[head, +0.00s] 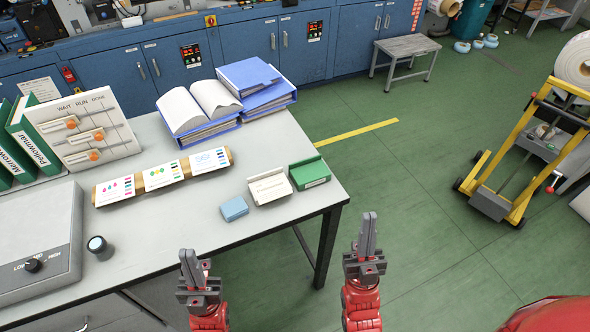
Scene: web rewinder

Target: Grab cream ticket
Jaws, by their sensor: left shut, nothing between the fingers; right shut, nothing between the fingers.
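A cream ticket-like piece (270,190) with a line of dark print lies near the right end of the grey table (150,240). It sits between a small blue block (234,209) and a green piece (311,174) of similar shape. My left gripper (189,264) is shut and empty at the table's front edge, to the left of and nearer than the cream piece. My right gripper (367,236) is shut and empty over the green floor, to the right of the table. Neither gripper touches the cream piece.
A wooden rack (228,153) with three printed cards stands behind the blue block. Blue binders (268,97) and an open book lie at the back. A yellow trolley (520,150) stands right.

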